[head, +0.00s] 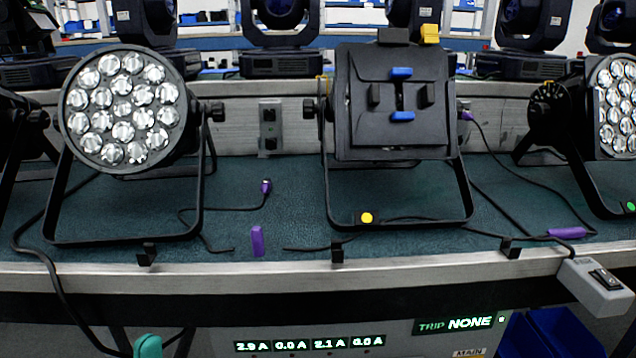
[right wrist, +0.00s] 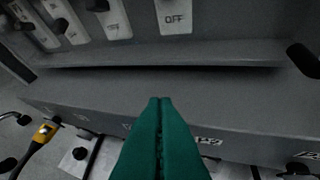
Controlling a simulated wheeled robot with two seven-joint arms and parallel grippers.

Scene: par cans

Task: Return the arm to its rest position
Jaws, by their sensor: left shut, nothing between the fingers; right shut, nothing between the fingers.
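My left gripper (head: 148,346) shows as a teal fingertip at the bottom left of the head view, in front of the bench and below its front edge. It is shut and empty. My right gripper (right wrist: 160,104) shows in the right wrist view as two teal fingers pressed together, with nothing between them. It points at a grey panel ledge (right wrist: 170,85). The right gripper does not show in the head view.
A par can with many lenses (head: 122,108) stands on the bench (head: 290,190) at left. One with a black front (head: 400,135) stands at centre. A grey switch box (head: 594,287) sits at the right edge. A yellow plug (right wrist: 45,131) shows in the wrist view.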

